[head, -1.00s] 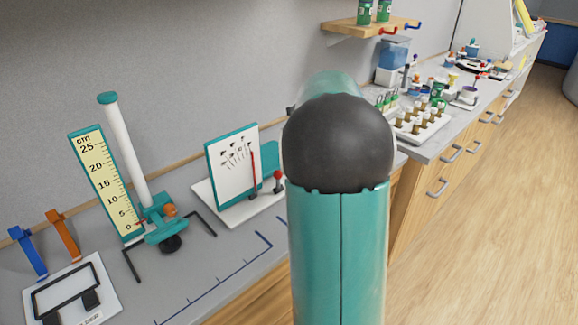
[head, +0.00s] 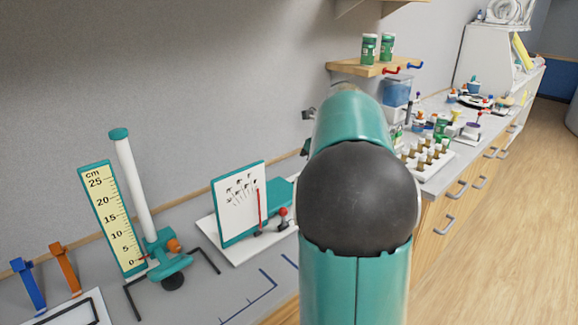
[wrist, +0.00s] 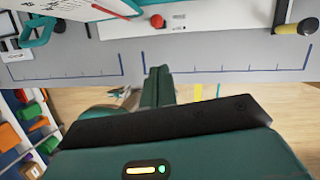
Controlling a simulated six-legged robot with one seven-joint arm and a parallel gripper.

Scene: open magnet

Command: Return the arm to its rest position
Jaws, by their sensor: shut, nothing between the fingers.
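My arm (head: 356,265) stands upright in front of the head view, with a dark round joint and a teal link reaching away over the bench. It hides the middle of the bench, and I cannot make out my gripper's fingers there. In the wrist view my gripper (wrist: 158,72) shows as two teal fingers side by side, shut with nothing between them. The fingers point toward the bench's front edge, with wooden floor below it.
On the grey bench stand a centimetre scale (head: 112,218), a white tube (head: 131,185) and a white panel stand (head: 240,203). A bottle rack (head: 428,158) stands right of my arm. A wall shelf (head: 375,68) hangs above. The floor (head: 500,230) at right is clear.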

